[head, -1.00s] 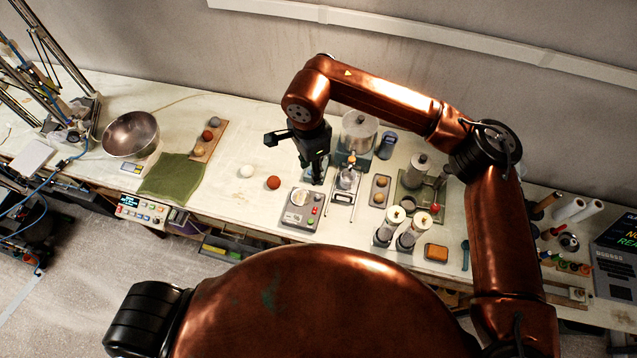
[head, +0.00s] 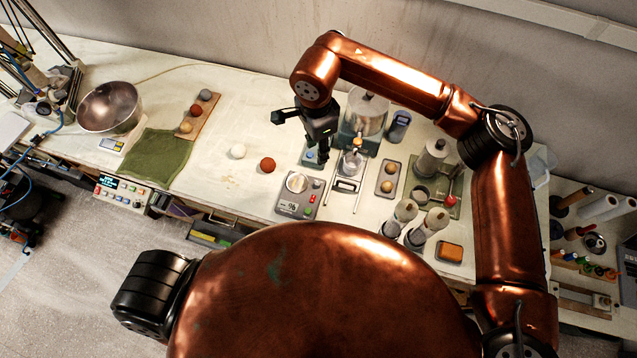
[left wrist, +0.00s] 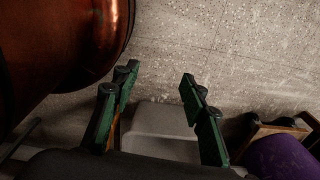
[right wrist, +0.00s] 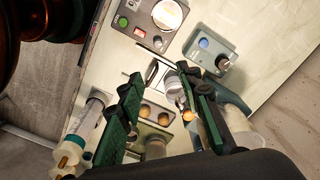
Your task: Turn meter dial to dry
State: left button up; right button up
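In the head view this box (head: 311,160) is partly hidden by my right gripper (head: 322,155). I cannot tell for sure which is the meter. My right gripper (right wrist: 160,76) is open, empty, and above the bench beside the box. My left gripper (left wrist: 158,82) is open and empty over the floor.
A metal bowl (head: 110,108), a green cloth (head: 152,158), a white ball (head: 237,151) and a red-brown ball (head: 267,165) lie to the left. Bench between balls and wall is clear.

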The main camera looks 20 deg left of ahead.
jog(key=b, duration=0.9)
send_over(318, 183)
notch_tip(318, 183, down, 12)
jog(key=shift+a+f, duration=0.1)
jog(key=shift+f, duration=0.55)
notch_tip(318, 183, down, 6)
jog(key=shift+f, duration=0.25)
jog(key=shift+c, duration=0.5)
grip_shut()
